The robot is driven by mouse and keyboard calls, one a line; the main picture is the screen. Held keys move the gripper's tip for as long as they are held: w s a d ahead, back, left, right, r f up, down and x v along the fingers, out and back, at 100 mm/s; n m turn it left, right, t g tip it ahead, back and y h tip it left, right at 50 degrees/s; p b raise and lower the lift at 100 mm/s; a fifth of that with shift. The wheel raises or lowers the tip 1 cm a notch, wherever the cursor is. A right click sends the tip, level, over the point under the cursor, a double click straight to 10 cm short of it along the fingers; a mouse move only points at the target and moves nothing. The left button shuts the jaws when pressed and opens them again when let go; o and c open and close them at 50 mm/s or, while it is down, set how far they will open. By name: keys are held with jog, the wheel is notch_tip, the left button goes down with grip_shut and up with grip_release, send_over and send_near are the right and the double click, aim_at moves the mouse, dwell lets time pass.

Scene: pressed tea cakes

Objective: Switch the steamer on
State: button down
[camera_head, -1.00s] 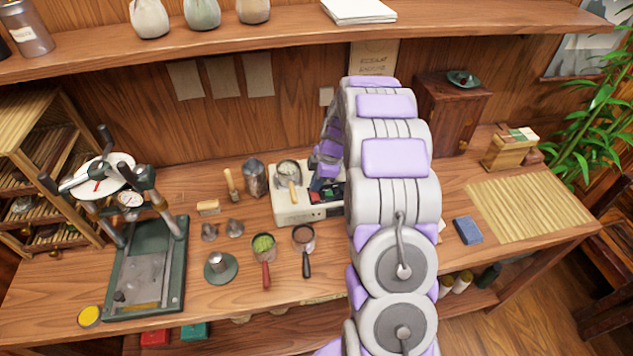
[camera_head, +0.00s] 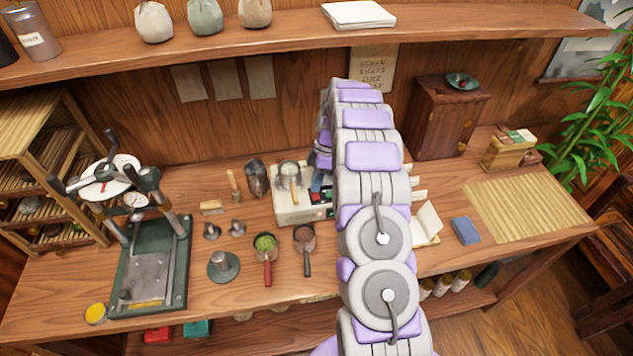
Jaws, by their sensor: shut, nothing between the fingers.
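The steamer (camera_head: 291,209) is a cream-white box on the bench, left of my arm. A round metal piece and a light wooden handle are on its top. Small dark details show low on its front face; I cannot make out a switch or its position. My gripper (camera_head: 318,191) shows as a small dark shape with red and blue-green bits at the right end of the steamer. It is shut and empty. My arm hides part of it and the steamer's right end; I cannot tell whether it touches the steamer.
A green press (camera_head: 150,265) stands at left. Two handled strainers (camera_head: 264,245), a metal canister (camera_head: 256,178) and small weights sit near the steamer. A dark wooden cabinet (camera_head: 447,120), a bamboo mat (camera_head: 525,208) and a blue block (camera_head: 466,230) are at right. A shelf overhangs the back.

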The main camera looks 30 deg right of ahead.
jog(key=shift+s+a+f, duration=0.1)
jog(key=shift+s+f, duration=0.3)
jog(key=shift+f, duration=0.05)
jog(key=shift+s+a+b, duration=0.15)
jog(key=shift+s+b, duration=0.15)
jog(key=shift+s, duration=0.4)
jog(key=w+p+v, duration=0.1)
jog(key=p+v, duration=0.1)
jog(key=v, duration=1.1)
jog(key=s+a+r+m, duration=0.3)
jog(key=s+a+r, duration=0.45)
jog(key=a, duration=0.25)
jog(key=s+a+r+m+h, duration=0.1)
jog(key=s+a+r+m, duration=0.1)
jog(key=s+a, duration=0.35)
jog(key=s+a+r+m+h, duration=0.1)
jog(key=s+a+r+m, duration=0.15)
jog(key=s, duration=0.55)
jog(key=s+a+r+m+h, duration=0.1)
jog(key=s+a+m, duration=0.15)
jog(key=s, duration=0.35)
jog(key=s+f+m+h, duration=0.1)
jog(key=s+f+m, duration=0.2)
jog(key=s, duration=1.1)
jog(key=shift+s+a+f+m, duration=0.25)
jog(key=shift+s+a+m, duration=0.15)
jog(key=shift+m, duration=0.2)
